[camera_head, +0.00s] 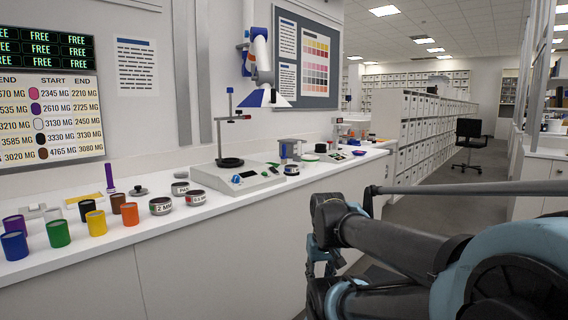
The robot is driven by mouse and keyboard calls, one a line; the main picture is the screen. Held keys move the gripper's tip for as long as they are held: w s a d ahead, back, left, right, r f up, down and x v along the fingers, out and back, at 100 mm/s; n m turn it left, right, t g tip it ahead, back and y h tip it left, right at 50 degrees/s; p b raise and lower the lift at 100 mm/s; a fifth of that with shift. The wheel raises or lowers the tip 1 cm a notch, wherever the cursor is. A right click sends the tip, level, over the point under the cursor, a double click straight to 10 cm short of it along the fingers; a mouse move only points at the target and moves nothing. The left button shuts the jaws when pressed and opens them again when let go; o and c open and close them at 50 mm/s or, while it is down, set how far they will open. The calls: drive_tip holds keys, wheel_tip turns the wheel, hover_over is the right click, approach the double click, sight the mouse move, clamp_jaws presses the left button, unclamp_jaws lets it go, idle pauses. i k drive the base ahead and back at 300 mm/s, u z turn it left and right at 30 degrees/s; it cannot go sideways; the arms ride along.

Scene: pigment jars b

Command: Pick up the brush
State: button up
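I cannot clearly make out a brush. A slim purple upright object (109,178) stands at the back of the white counter on the left, behind the jars; whether it is the brush I cannot tell. My gripper (322,262) hangs in front of the counter's cabinet side, right of centre, well apart from the jars and the purple object. My dark arm partly covers it, and its fingers are too small to read.
Colored jars, including a blue (14,245), a green (58,233) and an orange one (130,214), stand on the counter (160,232) at left. Small labelled weights (160,206) and a scale with a stand (238,178) are farther right. The aisle floor beyond is open, with a black chair (470,140).

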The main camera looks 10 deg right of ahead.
sight(283, 158)
drive_tip(key=k, duration=0.75)
drive_tip(key=z, duration=0.65)
drive_tip(key=i, duration=0.85)
drive_tip(key=z, duration=0.6)
drive_tip(key=i, duration=1.1)
drive_tip(key=u, duration=0.85)
drive_tip(key=i, duration=0.8)
drive_tip(key=u, duration=0.65)
